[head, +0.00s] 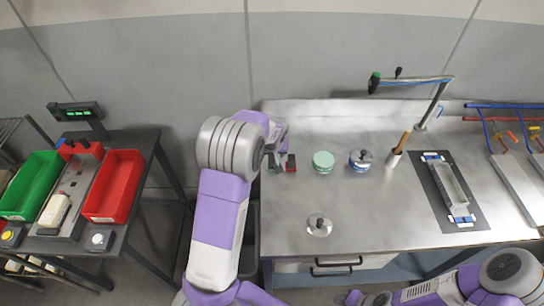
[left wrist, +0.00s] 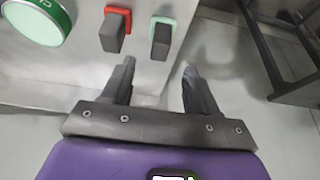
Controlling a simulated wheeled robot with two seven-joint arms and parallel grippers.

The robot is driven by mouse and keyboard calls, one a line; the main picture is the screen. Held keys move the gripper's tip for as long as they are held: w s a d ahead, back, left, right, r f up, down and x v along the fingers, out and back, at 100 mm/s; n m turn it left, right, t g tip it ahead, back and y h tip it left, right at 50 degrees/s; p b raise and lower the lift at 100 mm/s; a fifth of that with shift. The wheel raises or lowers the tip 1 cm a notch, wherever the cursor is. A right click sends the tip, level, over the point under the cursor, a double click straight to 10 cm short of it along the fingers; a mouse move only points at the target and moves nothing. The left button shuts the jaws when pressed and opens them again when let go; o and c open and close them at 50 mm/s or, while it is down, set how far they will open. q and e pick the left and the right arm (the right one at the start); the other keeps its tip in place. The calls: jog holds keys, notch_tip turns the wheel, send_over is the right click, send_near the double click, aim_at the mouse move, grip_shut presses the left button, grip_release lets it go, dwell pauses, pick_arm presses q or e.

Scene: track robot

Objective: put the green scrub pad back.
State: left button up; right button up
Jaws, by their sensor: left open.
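Two small dark-handled pads stand side by side on the steel counter. The green scrub pad (left wrist: 161,38) shows a pale green base under a dark grey grip in the left wrist view. It shows small in the head view (head: 271,163), partly hidden by my gripper. The red scrub pad (left wrist: 116,30) stands just left of it in the left wrist view. My left gripper (left wrist: 159,68) is open and empty, its fingers pointing toward the green pad, which is not between them. In the head view my left gripper (head: 278,148) is over the counter's left end.
On the counter (head: 420,228) are a green-lidded tin (head: 323,160), a blue-and-white pot (head: 361,160), a round lid (head: 319,225), a brush holder (head: 395,157), a tap (head: 437,105) and a metal tray (head: 452,190). A side table with a red bin (head: 115,185) stands left.

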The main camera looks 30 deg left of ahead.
pick_arm(q)
jog(key=shift+v, duration=1.75)
